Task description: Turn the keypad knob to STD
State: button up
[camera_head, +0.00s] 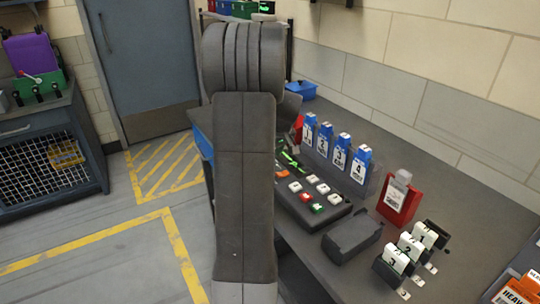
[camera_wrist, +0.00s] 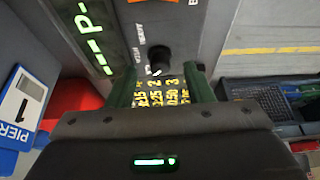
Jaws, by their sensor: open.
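The keypad (camera_head: 318,218) lies on the bench right of my arm in the head view, with several white, red and green buttons. In the wrist view, the black knob (camera_wrist: 159,54) stands on the grey panel (camera_wrist: 207,22), with a pale mark on its lower side. Small white lettering beside it is too small to read surely. My gripper (camera_wrist: 162,72) is open, its green fingers pointing at the panel on either side of the knob's lower edge. I cannot tell whether they touch it. In the head view my arm hides the knob and gripper.
Yellow figures (camera_wrist: 158,98) and a green display (camera_wrist: 93,40) show near the knob. Blue numbered boxes (camera_head: 341,151), a red holder (camera_head: 398,203), a dark block (camera_head: 351,237) and white numbered blocks (camera_head: 410,246) stand on the bench. Open floor (camera_head: 90,235) lies left.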

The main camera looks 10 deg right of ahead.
jog(key=v, duration=1.2)
jog(key=shift+s, duration=0.15)
jog(key=x, duration=1.3)
jog(key=shift+w+f, duration=0.25)
